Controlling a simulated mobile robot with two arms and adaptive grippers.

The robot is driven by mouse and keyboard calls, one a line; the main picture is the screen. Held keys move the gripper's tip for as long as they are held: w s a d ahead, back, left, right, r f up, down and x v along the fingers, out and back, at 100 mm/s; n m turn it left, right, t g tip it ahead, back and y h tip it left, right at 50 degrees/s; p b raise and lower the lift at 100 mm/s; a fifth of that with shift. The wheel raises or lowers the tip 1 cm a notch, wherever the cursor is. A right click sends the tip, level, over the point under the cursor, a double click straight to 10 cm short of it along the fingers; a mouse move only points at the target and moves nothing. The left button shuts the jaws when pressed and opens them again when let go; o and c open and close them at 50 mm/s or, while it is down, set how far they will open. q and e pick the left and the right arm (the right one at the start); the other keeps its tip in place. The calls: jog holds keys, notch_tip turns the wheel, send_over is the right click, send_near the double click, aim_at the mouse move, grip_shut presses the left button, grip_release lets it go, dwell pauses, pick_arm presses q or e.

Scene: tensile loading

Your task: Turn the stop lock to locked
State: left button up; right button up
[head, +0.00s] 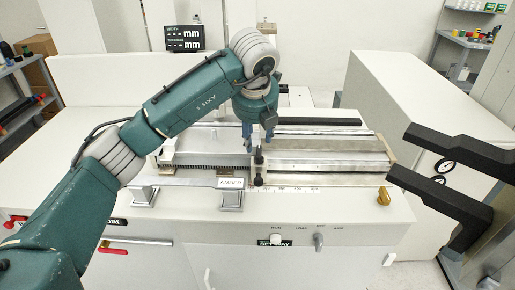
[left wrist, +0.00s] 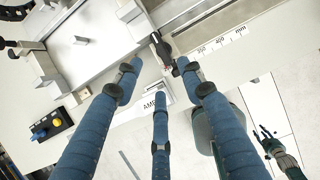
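A stop with a dark rod and black knobs (head: 259,181) stands across the flat machine bed beside the printed scale in the head view. In the left wrist view a black knob or lever (left wrist: 161,47) sits at the end of the scale; I take it for the stop lock, but cannot read its setting. My left gripper (head: 258,138) points down over the far part of the stop. Its three blue fingers (left wrist: 161,75) are spread and empty, with the knob just beyond their tips. My right gripper (left wrist: 272,143) shows small in the left wrist view, its fingers apart.
A small label plate (head: 230,184) stands left of the stop. A front panel (head: 290,241) carries a white and a grey knob. Two black bars (head: 440,196) jut in from the right. A display (head: 184,38) stands behind.

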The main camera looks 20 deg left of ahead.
aim_at(259, 156)
pick_arm(q)
jog(key=p+x, duration=0.2)
jog(key=x, duration=0.3)
jog(key=shift+w+f, duration=0.15)
jog(key=p+x, duration=0.1)
jog(key=x, duration=0.2)
jog(key=shift+f, duration=0.1)
jog(key=shift+w+f, duration=0.1)
jog(key=shift+f, duration=0.2)
pick_arm(e)
notch_tip(259, 156, up, 3)
jog(key=shift+s+a+r, duration=0.15)
jog(key=shift+r, duration=0.05)
pick_arm(q)
jog(key=shift+w, duration=0.1)
grip_shut()
pick_arm(e)
jog(key=shift+s+d, duration=0.25)
jog(key=shift+s, duration=0.25)
